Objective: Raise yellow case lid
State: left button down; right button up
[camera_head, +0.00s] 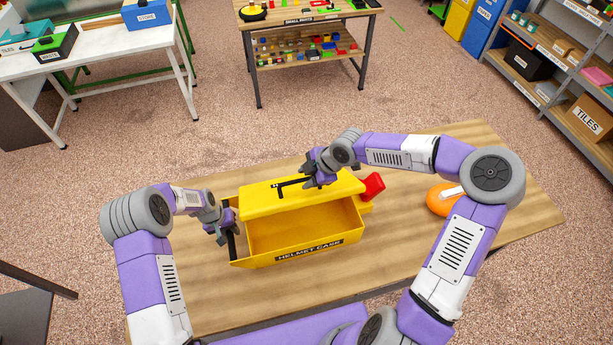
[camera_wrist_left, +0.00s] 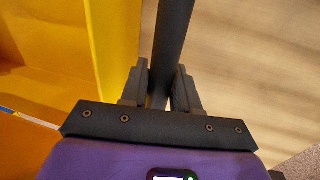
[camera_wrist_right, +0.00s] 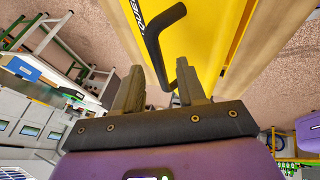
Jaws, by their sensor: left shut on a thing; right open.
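The yellow helmet case (camera_head: 295,251) stands on the wooden table, its front labelled HELMET CASE. Its lid (camera_head: 262,200) is tilted up at the back, and the empty-looking inside shows. My left gripper (camera_head: 225,232) is shut on the black side handle (camera_head: 231,246) at the case's left end; the bar runs between its fingers in the left wrist view (camera_wrist_left: 160,90). My right gripper (camera_head: 312,184) is open at the lid. The black lid handle (camera_head: 290,183) lies just beyond its fingertips in the right wrist view (camera_wrist_right: 165,45), and I cannot tell whether they touch.
A red object (camera_head: 372,186) sits right of the case, and an orange object (camera_head: 441,200) lies further right on the wooden table (camera_head: 510,215). The table has free room at its right end. A shelf (camera_head: 545,75) and other tables stand beyond.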

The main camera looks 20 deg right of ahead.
jog(key=shift+w+a+f, duration=0.15)
jog(key=shift+f, duration=0.15)
grip_shut()
jog(key=shift+w, duration=0.1)
